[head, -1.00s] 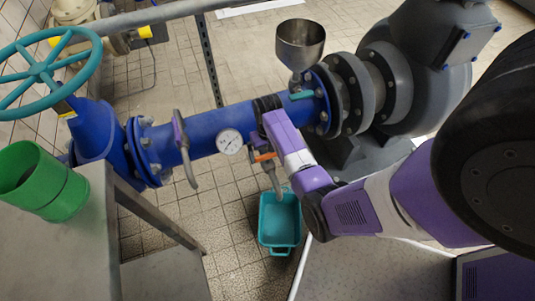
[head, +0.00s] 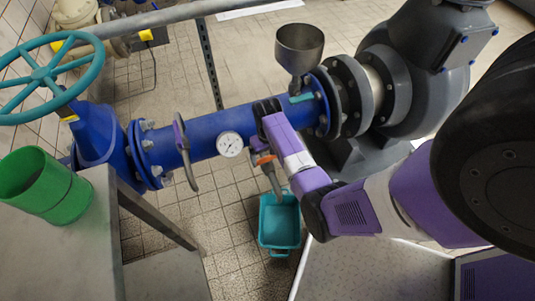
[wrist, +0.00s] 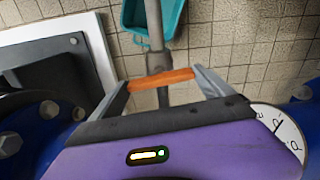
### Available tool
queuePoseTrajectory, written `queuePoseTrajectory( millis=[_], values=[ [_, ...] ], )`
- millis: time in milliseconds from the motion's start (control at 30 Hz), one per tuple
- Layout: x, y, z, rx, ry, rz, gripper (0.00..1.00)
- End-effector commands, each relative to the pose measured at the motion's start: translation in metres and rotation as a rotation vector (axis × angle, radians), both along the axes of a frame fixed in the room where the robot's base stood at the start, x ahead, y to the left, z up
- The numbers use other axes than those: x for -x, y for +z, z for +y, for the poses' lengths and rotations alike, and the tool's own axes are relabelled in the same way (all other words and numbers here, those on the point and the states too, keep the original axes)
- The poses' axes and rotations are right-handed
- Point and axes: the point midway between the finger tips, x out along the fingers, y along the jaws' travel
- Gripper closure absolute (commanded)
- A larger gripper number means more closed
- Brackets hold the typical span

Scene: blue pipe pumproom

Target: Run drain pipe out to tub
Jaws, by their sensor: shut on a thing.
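The grey drain pipe (head: 273,183) hangs below the blue pipe, with an orange grip (head: 263,159) near its top. Its lower end appears over the far rim of the teal tub (head: 279,245) on the floor; I cannot tell its height above it. In the wrist view the drain pipe (wrist: 154,25) runs up the picture toward the tub (wrist: 170,20), and the orange grip (wrist: 160,79) lies across it. My gripper (wrist: 163,85) is shut on the orange grip, one finger at each end. In the head view, my wrist partly hides it.
A blue pipe (head: 208,138) with a gauge (head: 229,144) and lever crosses above the tub. A funnel (head: 299,47) stands near the grey pump (head: 430,100). A teal handwheel (head: 45,75) and green cup (head: 45,185) are at left. Tiled floor around the tub is clear.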

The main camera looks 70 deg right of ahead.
Motion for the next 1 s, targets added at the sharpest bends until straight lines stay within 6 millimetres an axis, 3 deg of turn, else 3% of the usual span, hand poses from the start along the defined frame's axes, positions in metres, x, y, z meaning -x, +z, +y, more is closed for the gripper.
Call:
queuePoseTrajectory(
  millis=[1000],
  values=[
    [-0.0005,0.0017,-0.0003,0.001,0.939,-0.001,0.50]
  ],
)
